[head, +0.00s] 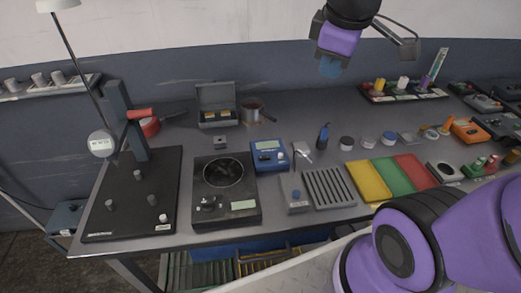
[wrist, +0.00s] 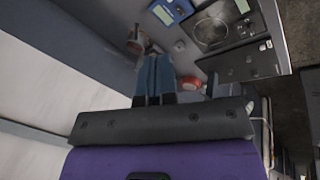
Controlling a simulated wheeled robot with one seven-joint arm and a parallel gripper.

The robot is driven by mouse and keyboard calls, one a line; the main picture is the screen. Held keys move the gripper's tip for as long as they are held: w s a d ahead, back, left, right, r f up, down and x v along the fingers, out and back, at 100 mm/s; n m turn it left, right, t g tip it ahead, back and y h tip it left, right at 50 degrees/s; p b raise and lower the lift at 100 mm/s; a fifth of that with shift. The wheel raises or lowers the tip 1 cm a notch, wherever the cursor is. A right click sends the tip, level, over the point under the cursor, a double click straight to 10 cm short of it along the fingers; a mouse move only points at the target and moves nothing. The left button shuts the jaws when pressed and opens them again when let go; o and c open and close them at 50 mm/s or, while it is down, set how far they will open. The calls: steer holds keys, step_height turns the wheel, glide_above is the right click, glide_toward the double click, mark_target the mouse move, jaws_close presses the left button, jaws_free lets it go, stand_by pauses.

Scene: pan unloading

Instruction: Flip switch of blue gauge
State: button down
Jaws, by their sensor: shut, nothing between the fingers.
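The blue gauge (head: 268,156) is a small blue box with a pale display, standing on the workbench behind and right of the black device. A small pale knob or switch shows at its right side, but its position is too small to tell. The gauge also shows at the top of the wrist view (wrist: 171,10), partly cut off by the frame edge. My gripper (head: 330,68) is high above the back of the bench, right of the gauge and well apart from it. Its blue fingers (wrist: 155,72) are together and empty.
The black device with a round plate (head: 225,190) stands in front of the gauge. A grey slotted block (head: 328,188) and coloured bins (head: 370,180) are to the right. A tall gauge stand (head: 130,200) is at left. An open grey box (head: 217,105) stands behind.

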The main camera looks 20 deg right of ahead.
steer(key=w+a+f+n+g, duration=0.2)
steer(key=w+a+f+n, duration=0.1)
steer(key=w+f+n, duration=0.75)
steer(key=n+g+y, duration=0.1)
steer(key=n+g, duration=0.1)
steer(key=n, duration=1.3)
glide_above(261, 157)
step_height(261, 157, down, 8)
steer(key=shift+m, duration=0.25)
step_height(261, 157, down, 14)
steer(key=shift+f, duration=0.1)
